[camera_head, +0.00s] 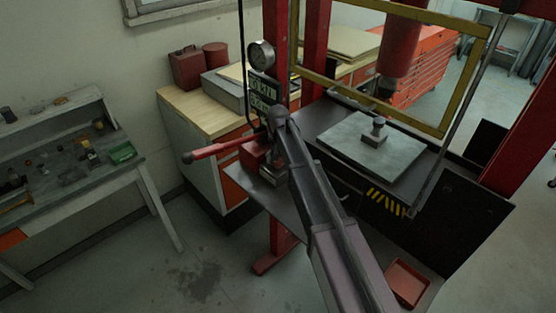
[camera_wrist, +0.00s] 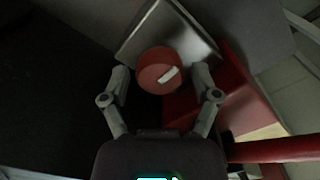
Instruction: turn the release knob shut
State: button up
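The release knob (camera_wrist: 152,66) is a round red knob with a white bar mark that slants up to the right. It sits in front of a grey metal plate in the wrist view. My gripper (camera_wrist: 160,76) is open, with one finger on each side of the knob. A small gap shows between each finger and the knob, so it looks ungripped. In the head view my gripper (camera_head: 279,118) is at the red pump on the press's left post, and it hides the knob there.
The pump's red lever (camera_head: 218,150) sticks out to the left and also shows in the wrist view (camera_wrist: 275,149). A pressure gauge (camera_head: 261,55) is above. The yellow guard frame (camera_head: 440,124) and press bed are to the right. A workbench (camera_head: 62,192) stands at far left.

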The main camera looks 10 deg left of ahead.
jog(key=shift+n, duration=0.5)
dwell(0.4)
